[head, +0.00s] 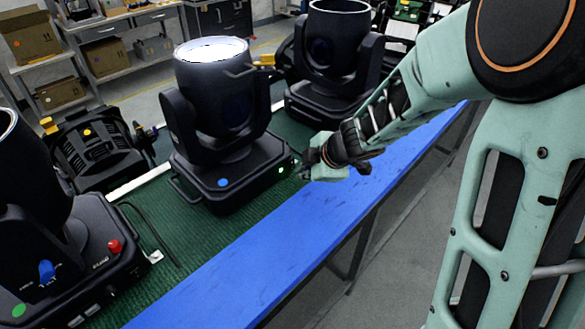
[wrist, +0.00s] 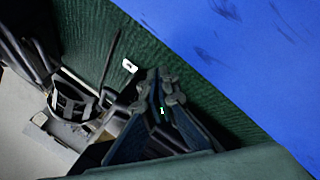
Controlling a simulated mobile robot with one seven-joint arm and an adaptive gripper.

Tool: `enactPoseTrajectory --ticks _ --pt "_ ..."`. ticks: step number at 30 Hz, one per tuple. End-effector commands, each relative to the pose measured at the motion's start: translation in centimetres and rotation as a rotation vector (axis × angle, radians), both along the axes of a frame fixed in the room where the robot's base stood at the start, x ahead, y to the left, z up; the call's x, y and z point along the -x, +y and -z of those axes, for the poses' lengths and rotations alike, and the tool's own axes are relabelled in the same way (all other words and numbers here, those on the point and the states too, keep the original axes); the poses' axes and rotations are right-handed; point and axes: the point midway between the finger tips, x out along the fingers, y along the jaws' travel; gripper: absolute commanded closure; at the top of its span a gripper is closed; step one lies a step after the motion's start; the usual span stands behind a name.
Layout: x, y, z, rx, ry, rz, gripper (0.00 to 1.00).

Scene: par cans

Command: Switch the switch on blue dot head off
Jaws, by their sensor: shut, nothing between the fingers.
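The blue dot head (head: 215,100) is a black moving-head lamp in the middle of the head view. Its top lens glows white, and its base carries a blue dot (head: 222,182). A small green light (head: 281,169) shows on the base's right side. My gripper (head: 304,171) is shut and empty close beside that side; I cannot tell whether it touches. In the wrist view the shut fingers (wrist: 158,88) point up the picture, with a small green glow (wrist: 162,110) at them. The switch itself is hidden or too small to make out.
A green dot head (head: 85,240) with a red knob stands at left, and another black head (head: 325,65) stands behind right. A black fixture (head: 95,148) lies at back left. The blue table edge strip (head: 290,255) is clear. Shelves with boxes stand behind.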

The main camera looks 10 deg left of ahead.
Motion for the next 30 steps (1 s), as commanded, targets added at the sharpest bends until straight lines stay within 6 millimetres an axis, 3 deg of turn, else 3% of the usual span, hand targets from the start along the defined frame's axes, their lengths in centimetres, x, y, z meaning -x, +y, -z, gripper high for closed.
enactPoseTrajectory --ticks 30 --pt "-0.64 0.84 0.14 0.000 0.000 0.000 1.00"
